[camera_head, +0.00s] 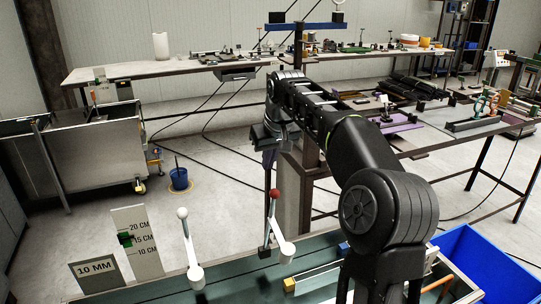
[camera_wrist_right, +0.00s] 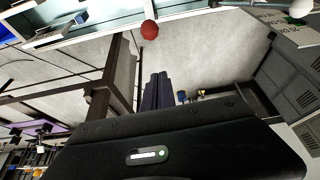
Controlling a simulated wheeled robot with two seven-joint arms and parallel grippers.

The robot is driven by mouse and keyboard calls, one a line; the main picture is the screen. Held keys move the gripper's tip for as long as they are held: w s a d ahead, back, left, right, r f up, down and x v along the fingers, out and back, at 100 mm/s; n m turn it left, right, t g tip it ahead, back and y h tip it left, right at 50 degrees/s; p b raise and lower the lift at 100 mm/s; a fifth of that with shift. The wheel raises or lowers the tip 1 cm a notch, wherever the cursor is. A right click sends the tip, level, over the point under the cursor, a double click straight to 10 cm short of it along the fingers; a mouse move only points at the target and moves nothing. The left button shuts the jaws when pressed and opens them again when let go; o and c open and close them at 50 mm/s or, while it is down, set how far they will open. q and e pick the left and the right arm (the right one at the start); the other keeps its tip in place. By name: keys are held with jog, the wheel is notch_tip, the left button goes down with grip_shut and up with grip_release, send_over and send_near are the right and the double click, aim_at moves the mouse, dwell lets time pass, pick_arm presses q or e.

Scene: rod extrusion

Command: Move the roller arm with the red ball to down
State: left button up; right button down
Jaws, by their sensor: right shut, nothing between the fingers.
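The roller arm with the red ball (camera_head: 275,193) stands at the near machine. Its thin rod rises almost upright, with the ball at the top, beside a white angled lever (camera_head: 279,232). A second roller arm with a white ball (camera_head: 182,213) stands to its left. My right gripper (camera_head: 268,167) is shut and empty, hanging just above and behind the red ball in the head view. In the right wrist view its closed dark fingers (camera_wrist_right: 157,92) point toward the red ball (camera_wrist_right: 149,30), with a visible gap. My left gripper is not in view.
A height scale board (camera_head: 138,245) and a "10 MM" sign (camera_head: 96,274) stand at the machine's left. A blue bin (camera_head: 480,262) is at the right. A cluttered workbench (camera_head: 420,140) lies behind my right arm. Open floor lies beyond the machine at left.

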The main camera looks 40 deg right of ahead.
jog(key=f, duration=0.1)
jog(key=s+f, duration=0.1)
jog(key=f, duration=0.3)
jog(key=shift+s+a+f+p, duration=0.15)
jog(key=shift+s+f+p, duration=0.1)
jog(key=shift+p, duration=0.1)
jog(key=shift+f, duration=0.1)
jog(key=shift+s, duration=0.1)
